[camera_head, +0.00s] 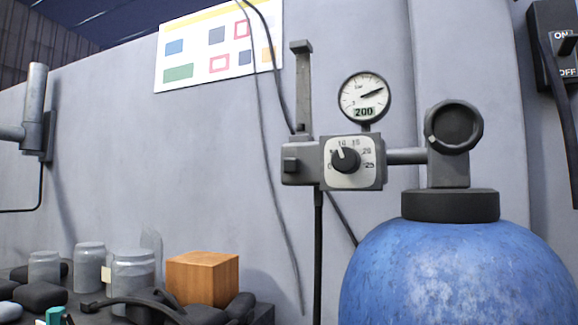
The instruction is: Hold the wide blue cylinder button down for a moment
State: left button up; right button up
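A wide blue cylinder (460,270) with a scuffed, rounded top stands at the lower right; its lower part is cut off. A dark collar (450,205) and a valve with a round dark handwheel (454,127) sit on top of it. A pipe runs left from the valve to a regulator block with a dial knob (346,160). A round gauge (364,97) above it reads 200. A small dark block (291,165) sticks out at the regulator's left; I cannot tell whether it is the button. Neither of my grippers is in view.
A cluttered dark surface at the lower left holds several glass jars (133,270), a wooden block (203,278) and dark items. An ON/OFF switch box (553,45) is at the upper right. Cables hang by a wall poster (185,60). The wall's middle left is clear.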

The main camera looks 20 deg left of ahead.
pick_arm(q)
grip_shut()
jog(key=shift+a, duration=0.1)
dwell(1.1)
